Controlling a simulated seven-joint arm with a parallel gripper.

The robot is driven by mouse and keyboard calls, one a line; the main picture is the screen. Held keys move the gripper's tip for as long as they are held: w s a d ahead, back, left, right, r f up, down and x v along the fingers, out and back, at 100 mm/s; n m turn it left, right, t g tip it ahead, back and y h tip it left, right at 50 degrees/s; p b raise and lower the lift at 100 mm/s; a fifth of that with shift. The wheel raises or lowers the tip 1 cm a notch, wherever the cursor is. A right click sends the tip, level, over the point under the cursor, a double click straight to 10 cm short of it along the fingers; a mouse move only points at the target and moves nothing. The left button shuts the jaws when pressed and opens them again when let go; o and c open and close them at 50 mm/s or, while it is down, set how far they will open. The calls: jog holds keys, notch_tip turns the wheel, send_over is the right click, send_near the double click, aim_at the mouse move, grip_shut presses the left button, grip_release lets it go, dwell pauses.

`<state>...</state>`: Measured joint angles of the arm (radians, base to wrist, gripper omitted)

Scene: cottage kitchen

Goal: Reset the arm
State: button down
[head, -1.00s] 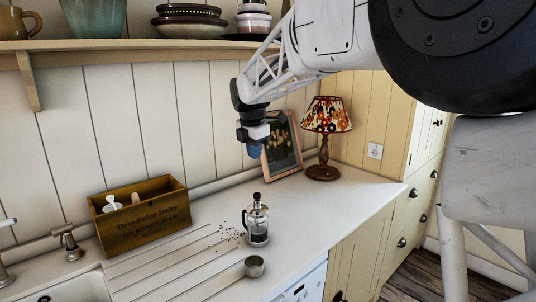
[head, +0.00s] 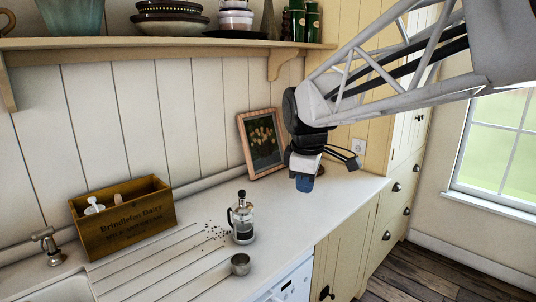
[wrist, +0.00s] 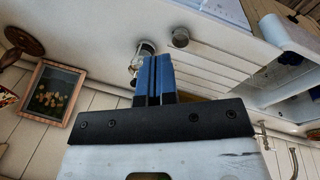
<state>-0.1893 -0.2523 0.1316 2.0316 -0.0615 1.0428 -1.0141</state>
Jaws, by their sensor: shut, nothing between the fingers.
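My gripper (head: 304,184) is above the counter near its right end, in front of the lamp, which it mostly hides in the head view. Its blue fingers (wrist: 154,78) point down and are shut with nothing between them. They are apart from everything on the counter. In the wrist view the picture is turned over, and the fingers overlap part of the French press (wrist: 141,57).
The French press (head: 242,222) stands upright with dark grounds spilled beside it and a small metal cup (head: 240,264) nearby. A wooden crate (head: 125,222), picture frame (head: 262,144) and tap (head: 48,245) line the back. A shelf (head: 150,43) with dishes hangs above.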

jog(key=s+d+f+m, duration=0.3)
jog(key=s+f+m, duration=0.1)
jog(key=s, duration=0.4)
jog(key=s+d+f+m, duration=0.3)
jog(key=s+f+m, duration=0.1)
jog(key=s, duration=0.5)
jog(key=s+d+f+m, duration=0.3)
jog(key=s+m, duration=0.3)
jog(key=s, duration=0.2)
jog(key=shift+s+d+f, duration=0.4)
jog(key=shift+d, duration=0.1)
